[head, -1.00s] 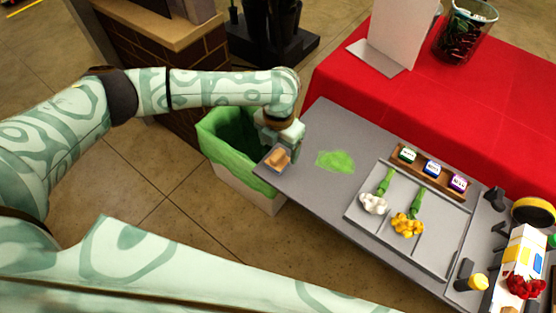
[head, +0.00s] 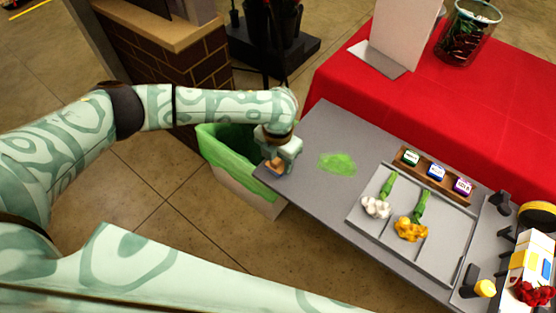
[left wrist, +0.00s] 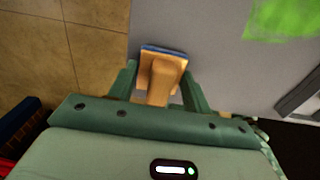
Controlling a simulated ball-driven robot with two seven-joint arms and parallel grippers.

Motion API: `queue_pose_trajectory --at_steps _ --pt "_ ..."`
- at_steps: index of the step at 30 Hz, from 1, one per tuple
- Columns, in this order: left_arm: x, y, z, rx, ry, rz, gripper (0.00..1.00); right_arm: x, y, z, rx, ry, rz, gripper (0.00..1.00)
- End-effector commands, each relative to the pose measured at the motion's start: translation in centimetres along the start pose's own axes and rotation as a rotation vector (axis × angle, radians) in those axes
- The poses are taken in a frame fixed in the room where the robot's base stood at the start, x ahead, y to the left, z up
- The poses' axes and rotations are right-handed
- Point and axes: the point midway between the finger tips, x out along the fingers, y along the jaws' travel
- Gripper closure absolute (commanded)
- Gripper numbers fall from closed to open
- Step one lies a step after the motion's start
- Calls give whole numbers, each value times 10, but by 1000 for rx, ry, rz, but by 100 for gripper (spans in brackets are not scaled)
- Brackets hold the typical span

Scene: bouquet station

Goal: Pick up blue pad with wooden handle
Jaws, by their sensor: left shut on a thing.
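The blue pad with wooden handle (head: 273,167) is at the near-left corner of the grey table, mostly hidden by my left gripper (head: 277,161) in the head view. In the left wrist view, the tan wooden handle (left wrist: 163,75) lies between the two green fingers of the left gripper (left wrist: 159,88), and a thin blue edge of the pad shows at its far side. The left gripper is shut on the handle. I cannot tell whether the pad touches the table. My right gripper is not in view.
A green smear (head: 338,163) lies on the grey table (head: 315,195). A grey tray (head: 441,243) holds white and yellow flowers. A wooden rack (head: 433,174) holds small jars. A green-lined bin (head: 222,168) stands left of the table.

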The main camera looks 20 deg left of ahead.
Motion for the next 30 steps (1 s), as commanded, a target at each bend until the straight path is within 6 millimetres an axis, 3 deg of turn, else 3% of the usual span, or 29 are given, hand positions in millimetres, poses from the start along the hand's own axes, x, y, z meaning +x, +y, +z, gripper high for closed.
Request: queue_pose_trajectory --at_steps 5,11,18,24,30 --pt "-7 0 0 0 -1 0 73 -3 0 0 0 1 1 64" --pt "-38 0 0 0 -4 0 73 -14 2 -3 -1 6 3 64" --pt "-101 -33 -40 6 -4 -1 73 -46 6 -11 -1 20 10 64" --pt "-119 -67 -81 6 -1 -1 73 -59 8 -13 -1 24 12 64" --pt "-129 -84 -103 2 -1 0 73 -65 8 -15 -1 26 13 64"
